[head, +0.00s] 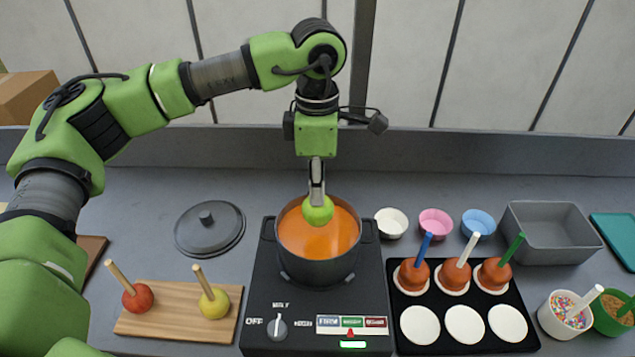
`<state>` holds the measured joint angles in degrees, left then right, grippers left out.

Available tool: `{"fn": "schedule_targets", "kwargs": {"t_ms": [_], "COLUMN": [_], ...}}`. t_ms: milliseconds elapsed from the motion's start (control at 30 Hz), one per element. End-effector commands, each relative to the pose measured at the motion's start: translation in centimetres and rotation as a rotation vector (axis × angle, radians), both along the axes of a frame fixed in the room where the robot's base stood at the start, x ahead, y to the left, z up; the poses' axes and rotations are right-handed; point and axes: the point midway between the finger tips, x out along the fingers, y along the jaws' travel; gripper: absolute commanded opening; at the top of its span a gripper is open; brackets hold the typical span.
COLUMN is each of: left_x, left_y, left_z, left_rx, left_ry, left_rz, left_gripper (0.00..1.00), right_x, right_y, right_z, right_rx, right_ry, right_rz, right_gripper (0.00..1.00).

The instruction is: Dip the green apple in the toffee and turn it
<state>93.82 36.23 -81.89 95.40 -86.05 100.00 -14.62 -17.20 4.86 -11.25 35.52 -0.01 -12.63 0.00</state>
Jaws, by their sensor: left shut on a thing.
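The green apple (318,211) is in my left gripper (316,190), which points straight down over the pot. The gripper is shut above the apple; the stick is hardly visible between the fingers. The dark pot (318,272) stands on a black hotplate (262,300) and holds orange toffee (318,240). The apple is over the far half of the pot opening. I cannot tell whether its underside touches the toffee. The visible part of the apple is plain green. My right gripper is not in view.
A wooden board (180,316) holds a red apple (138,297) and a yellow apple (214,301) on sticks. A grey lid (209,230) lies left of the pot. A black tray (395,262) with three toffee apples stands right, near small bowls (436,223) and a grey bin (552,231).

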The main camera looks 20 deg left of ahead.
Motion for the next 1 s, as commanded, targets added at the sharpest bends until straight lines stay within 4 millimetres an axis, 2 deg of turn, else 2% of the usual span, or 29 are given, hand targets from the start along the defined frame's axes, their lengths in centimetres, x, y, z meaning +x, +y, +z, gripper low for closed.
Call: {"fn": "schedule_targets", "kwargs": {"t_ms": [33,100,1000], "left_x": [0.0,0.0,0.0], "left_y": [0.0,0.0,-0.1], "left_z": [-1.0,-1.6,-9.5], "left_rx": [-0.001,-0.001,-0.001], "left_ry": [0.0,0.001,0.0], "left_rz": [0.0,0.0,-0.002], "left_gripper": [0.0,0.0,0.0], "right_x": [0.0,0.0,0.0], "right_y": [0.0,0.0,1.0], "right_z": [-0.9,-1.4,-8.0], "right_rx": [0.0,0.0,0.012], "right_ry": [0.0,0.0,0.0], "right_rz": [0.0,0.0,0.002], "right_gripper": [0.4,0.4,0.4]}}
